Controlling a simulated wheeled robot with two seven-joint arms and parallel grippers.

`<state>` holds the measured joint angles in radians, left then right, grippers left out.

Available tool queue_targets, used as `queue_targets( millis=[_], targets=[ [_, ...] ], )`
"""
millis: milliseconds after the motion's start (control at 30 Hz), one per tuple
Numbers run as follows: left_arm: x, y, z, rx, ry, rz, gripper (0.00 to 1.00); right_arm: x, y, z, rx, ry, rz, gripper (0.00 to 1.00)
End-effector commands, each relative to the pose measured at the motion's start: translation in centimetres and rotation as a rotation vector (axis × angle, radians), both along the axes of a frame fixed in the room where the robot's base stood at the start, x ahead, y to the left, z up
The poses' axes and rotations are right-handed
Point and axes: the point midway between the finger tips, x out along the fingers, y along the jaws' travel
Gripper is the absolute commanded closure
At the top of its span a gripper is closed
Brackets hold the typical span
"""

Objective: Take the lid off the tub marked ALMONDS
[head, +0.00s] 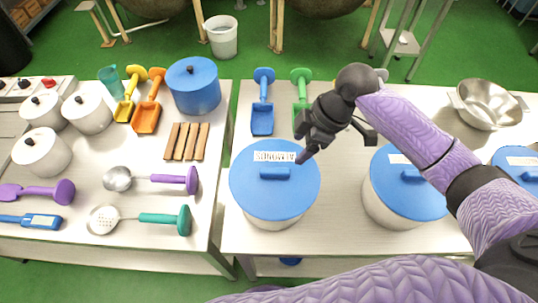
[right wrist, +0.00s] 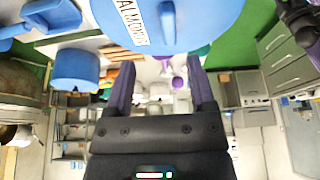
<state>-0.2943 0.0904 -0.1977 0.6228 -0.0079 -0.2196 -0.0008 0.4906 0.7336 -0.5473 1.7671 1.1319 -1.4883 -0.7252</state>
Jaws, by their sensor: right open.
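The tub marked ALMONDS (head: 270,222) is white and stands on the right-hand table, with its blue lid (head: 255,200) on. The lid has a raised blue handle (head: 275,174) and a white label (head: 272,157). The lid (right wrist: 205,25), its label (right wrist: 131,20) and its handle (right wrist: 167,22) also show at the top of the right wrist view. My right gripper (head: 337,143) is open and empty, at the lid's far right edge and apart from the handle. Its two fingers (right wrist: 163,88) are spread in the right wrist view. My left gripper is not seen.
A similar blue-lidded tub (head: 385,205) stands to the right, partly behind my arm; another lid (head: 520,160) shows at the right edge. Blue (head: 262,115) and green (head: 299,85) scoops lie behind. A metal bowl (head: 487,105) is back right. A gap separates the tables.

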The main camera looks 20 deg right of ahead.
Motion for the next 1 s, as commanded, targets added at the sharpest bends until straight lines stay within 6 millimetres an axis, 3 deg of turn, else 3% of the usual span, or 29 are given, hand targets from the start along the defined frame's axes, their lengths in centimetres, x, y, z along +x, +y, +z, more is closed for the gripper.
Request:
queue_targets(
  millis=[100,433,700,767,1000],
  targets=[
    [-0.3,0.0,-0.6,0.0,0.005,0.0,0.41,0.2,1.0,-2.4,0.002,0.005,0.001,0.29],
    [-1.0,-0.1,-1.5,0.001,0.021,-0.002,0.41,0.4,3.7,-7.6,0.0,0.004,-0.001,0.29],
    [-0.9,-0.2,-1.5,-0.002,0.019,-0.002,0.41,0.5,4.0,-8.3,-0.001,0.0,0.0,0.29],
    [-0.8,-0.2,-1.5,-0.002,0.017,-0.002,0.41,0.5,4.0,-8.3,-0.001,0.0,0.0,0.38],
    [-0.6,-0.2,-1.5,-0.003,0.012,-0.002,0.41,0.5,4.0,-8.3,-0.001,0.0,0.0,0.89]
  ],
)
